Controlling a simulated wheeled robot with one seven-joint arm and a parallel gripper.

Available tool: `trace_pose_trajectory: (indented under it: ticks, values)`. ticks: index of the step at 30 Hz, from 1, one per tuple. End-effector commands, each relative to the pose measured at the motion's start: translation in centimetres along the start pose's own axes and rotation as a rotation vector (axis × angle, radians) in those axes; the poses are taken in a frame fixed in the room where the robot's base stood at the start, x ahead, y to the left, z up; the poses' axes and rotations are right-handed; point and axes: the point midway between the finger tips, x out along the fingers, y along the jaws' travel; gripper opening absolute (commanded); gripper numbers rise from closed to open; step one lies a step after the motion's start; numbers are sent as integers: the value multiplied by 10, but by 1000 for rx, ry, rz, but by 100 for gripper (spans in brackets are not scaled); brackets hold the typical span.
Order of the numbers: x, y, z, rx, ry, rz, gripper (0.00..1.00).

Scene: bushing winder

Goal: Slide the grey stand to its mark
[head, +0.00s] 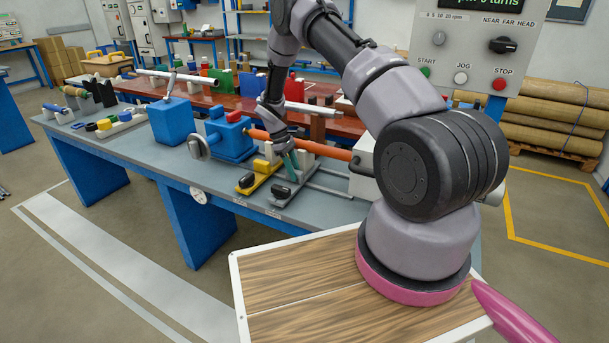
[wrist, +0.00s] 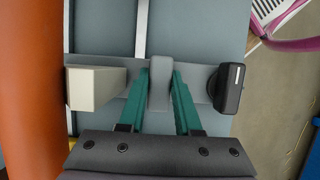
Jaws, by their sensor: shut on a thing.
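The grey stand (head: 303,172) is on the blue-grey bench top, right of a yellow stand (head: 262,176). In the wrist view the grey stand (wrist: 200,82) is a flat grey plate with a pale block (wrist: 95,86) at the left, an upright grey grip (wrist: 159,82) in the middle and a black knob (wrist: 229,88) at the right. My gripper (head: 289,162) reaches down onto the stand; in the wrist view its green fingers (wrist: 160,76) stand either side of the grey grip, shut on it. I cannot make out the stand's mark.
An orange bar (head: 318,148) runs beside the stand, between a blue housing (head: 230,135) and a pale box at the right; it also shows in the wrist view (wrist: 30,80). A pale strip (wrist: 141,28) runs along the bench beyond the stand. The bench's front edge is close to the knob.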

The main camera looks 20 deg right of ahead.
Motion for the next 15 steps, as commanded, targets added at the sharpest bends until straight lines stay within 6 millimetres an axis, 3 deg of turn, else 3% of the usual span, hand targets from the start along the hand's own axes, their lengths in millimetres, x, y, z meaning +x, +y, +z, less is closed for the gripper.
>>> trace_pose_trajectory:
  ticks: [12,13,15]
  values:
    - [-6,0,-9,-2,10,4,0]
    - [-6,0,-9,-2,10,4,36]
    - [-6,0,-9,-2,10,5,62]
